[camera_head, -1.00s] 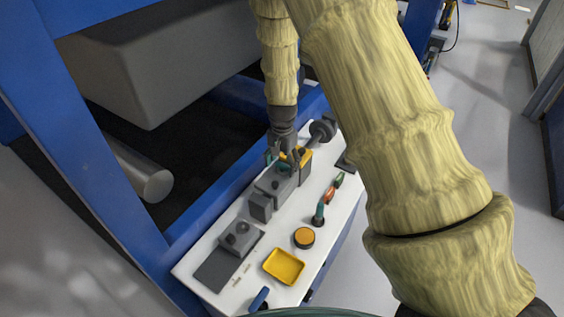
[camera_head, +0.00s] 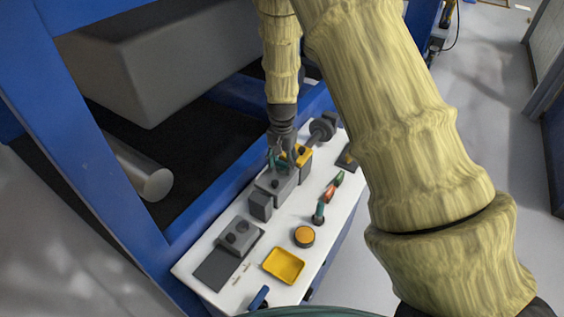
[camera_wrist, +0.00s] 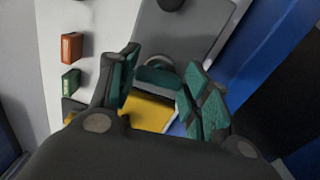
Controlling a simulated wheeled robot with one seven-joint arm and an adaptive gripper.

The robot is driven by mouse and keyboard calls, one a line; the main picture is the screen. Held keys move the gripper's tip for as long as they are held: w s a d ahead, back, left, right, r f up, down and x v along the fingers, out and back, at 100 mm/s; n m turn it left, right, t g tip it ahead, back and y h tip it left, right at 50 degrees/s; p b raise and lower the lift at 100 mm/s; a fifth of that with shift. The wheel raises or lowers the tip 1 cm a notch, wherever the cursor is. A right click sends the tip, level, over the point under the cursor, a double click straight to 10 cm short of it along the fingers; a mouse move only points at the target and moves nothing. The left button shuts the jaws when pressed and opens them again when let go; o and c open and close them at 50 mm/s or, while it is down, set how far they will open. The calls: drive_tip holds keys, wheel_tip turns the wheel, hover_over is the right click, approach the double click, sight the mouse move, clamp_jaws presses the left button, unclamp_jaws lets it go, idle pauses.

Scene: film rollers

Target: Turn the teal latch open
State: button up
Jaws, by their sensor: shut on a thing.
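The teal latch (camera_wrist: 158,77) shows in the wrist view as a short teal bar with a grey ring behind it, on a grey housing (camera_wrist: 180,35). My gripper (camera_wrist: 162,78) has its two teal-padded fingers on either side of the bar and is shut on it. In the head view my gripper (camera_head: 282,160) points down at the grey housing (camera_head: 276,183) on the white table; the fingers largely hide the latch there. The latch's exact turn angle is hard to tell.
A yellow block (camera_head: 302,154) is close beside my gripper. The white table (camera_head: 215,250) also bears a yellow tray (camera_head: 284,266), an orange button (camera_head: 304,236), a small teal-topped lever (camera_head: 319,213) and a grey box with knobs (camera_head: 240,237). A blue frame (camera_head: 100,160) stands to the left.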

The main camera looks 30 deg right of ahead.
drive_tip(key=n, duration=0.8)
drive_tip(key=shift+s+d+b, duration=0.1)
drive_tip(key=shift+d+b, duration=0.05)
drive_tip(key=shift+b, duration=0.15)
drive_tip(key=n, duration=0.3)
drive_tip(key=shift+d+n, duration=0.15)
drive_tip(key=shift+n, duration=2.05)
drive_tip(key=o, duration=1)
drive_tip(key=shift+r, duration=0.1)
